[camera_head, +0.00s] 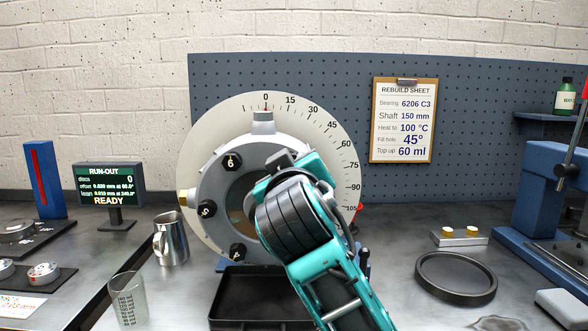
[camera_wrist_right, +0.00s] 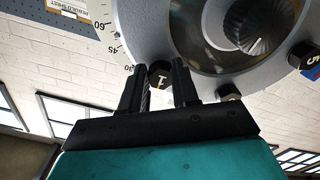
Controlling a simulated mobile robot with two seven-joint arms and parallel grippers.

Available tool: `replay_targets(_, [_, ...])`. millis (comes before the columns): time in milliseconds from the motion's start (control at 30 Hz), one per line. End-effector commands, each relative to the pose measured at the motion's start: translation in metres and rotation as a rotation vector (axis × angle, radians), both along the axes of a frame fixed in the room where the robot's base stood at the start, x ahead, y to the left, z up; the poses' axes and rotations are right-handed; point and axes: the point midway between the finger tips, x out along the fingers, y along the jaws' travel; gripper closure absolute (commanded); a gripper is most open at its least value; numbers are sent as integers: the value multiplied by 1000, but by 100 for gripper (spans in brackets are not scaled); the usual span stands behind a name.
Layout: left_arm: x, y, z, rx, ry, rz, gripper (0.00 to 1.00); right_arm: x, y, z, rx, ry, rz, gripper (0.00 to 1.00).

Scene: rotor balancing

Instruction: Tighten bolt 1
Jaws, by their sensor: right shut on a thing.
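The round grey housing (camera_head: 215,185) stands upright in front of a pale dial disc (camera_head: 192,150) marked in degrees. Bolt 6 (camera_head: 231,161), bolt 5 (camera_head: 207,209) and bolt 4 (camera_head: 237,251) show on its left side. My right arm hides the housing's right side and bolt 1 in the head view. In the right wrist view, bolt 1 (camera_wrist_right: 160,75) sits on the housing's rim between the fingertips of my right gripper (camera_wrist_right: 161,78), which is shut on it. My left gripper is not in view.
A black tray (camera_head: 225,311) lies below the housing. A metal jug (camera_head: 171,240) and a measuring glass (camera_head: 127,300) stand at left, by the run-out display (camera_head: 110,184) reading READY. A dark ring (camera_head: 456,278) lies at right, near a blue press (camera_head: 540,200).

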Motion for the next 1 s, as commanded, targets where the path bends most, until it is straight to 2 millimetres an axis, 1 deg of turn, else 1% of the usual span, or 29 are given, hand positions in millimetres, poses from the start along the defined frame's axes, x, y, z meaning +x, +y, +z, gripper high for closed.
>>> replay_targets(200, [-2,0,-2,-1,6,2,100,0,1,2,31,-4,3,100])
replay_targets(567, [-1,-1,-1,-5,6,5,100,-1,1,2,33,-6,4,100])
replay_targets(600, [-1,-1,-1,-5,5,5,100,-1,1,2,33,-6,4,66])
replay_targets(833, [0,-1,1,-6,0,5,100,0,1,1,31,-3,2,45])
replay_targets(1000, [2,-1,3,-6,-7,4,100,0,1,1,30,-3,1,45])
